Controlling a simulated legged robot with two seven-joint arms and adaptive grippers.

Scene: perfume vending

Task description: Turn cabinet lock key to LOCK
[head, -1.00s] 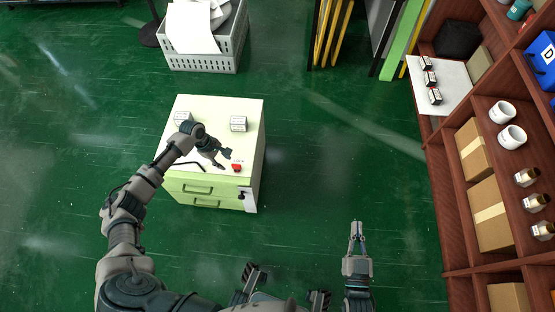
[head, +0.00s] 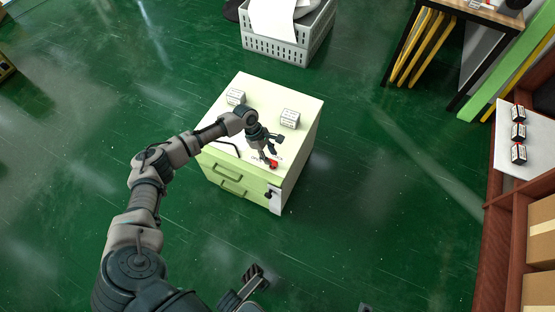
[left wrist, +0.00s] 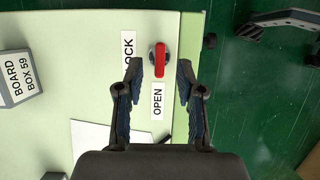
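The red key handle (head: 273,163) is on the top of the pale green cabinet (head: 302,110), near its front right corner. In the left wrist view the red key (left wrist: 160,60) stands lengthwise up the picture on a round base. Its lower end is beside the OPEN label (left wrist: 157,100). The LOCK label (left wrist: 128,47) is partly hidden behind a finger. My left gripper (head: 268,150) is open over the cabinet top. In the wrist view its fingertips (left wrist: 160,67) are on either side of the key, with gaps showing.
White boxes (head: 290,118) stand on the cabinet top, and one also shows in the wrist view (left wrist: 17,78). A dark keyhole fitting (head: 270,193) is on the cabinet's front. A grey crate (head: 285,45) stands behind. Shelving (head: 500,210) is at the right, with open green floor between.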

